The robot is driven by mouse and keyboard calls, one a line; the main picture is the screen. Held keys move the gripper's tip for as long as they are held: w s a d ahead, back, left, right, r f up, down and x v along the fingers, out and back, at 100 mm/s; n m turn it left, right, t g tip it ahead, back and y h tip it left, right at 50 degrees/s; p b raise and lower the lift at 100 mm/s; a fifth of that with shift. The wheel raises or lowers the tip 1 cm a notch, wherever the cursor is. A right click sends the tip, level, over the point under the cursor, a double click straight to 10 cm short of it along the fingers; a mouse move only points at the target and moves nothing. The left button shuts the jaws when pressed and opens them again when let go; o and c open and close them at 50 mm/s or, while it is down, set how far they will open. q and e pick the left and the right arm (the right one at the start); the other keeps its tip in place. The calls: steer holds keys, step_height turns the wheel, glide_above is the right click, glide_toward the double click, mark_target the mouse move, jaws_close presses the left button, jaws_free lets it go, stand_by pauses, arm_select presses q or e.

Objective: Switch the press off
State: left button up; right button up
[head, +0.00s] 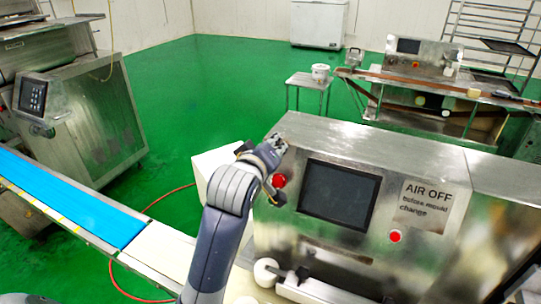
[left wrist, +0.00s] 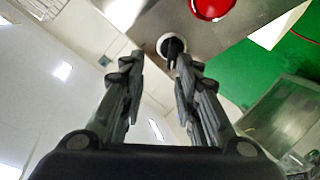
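The press is the steel machine (head: 330,140) with a dark screen (head: 338,192) and an "AIR OFF" label. A red button (head: 279,181) sits left of its screen; a large red button also shows in the left wrist view (left wrist: 212,7). Beside it in the left wrist view is a dark knob (left wrist: 172,47) on a white ring. My left gripper (head: 276,168) is at the press's left front edge. In the left wrist view its fingers (left wrist: 160,62) are apart, with the knob between their tips. I cannot tell whether they touch it. My right gripper is not in view.
A second red button (head: 395,236) sits below the label. A conveyor with a blue belt (head: 70,200) runs along the left. A red hose (head: 150,205) lies on the green floor. Another steel machine (head: 420,60) stands behind. The green floor between the machines is mostly open.

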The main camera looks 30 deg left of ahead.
arm_select(q)
step_height(320, 180, up, 8)
steer(key=shift+f, duration=0.1)
stand_by(0.5)
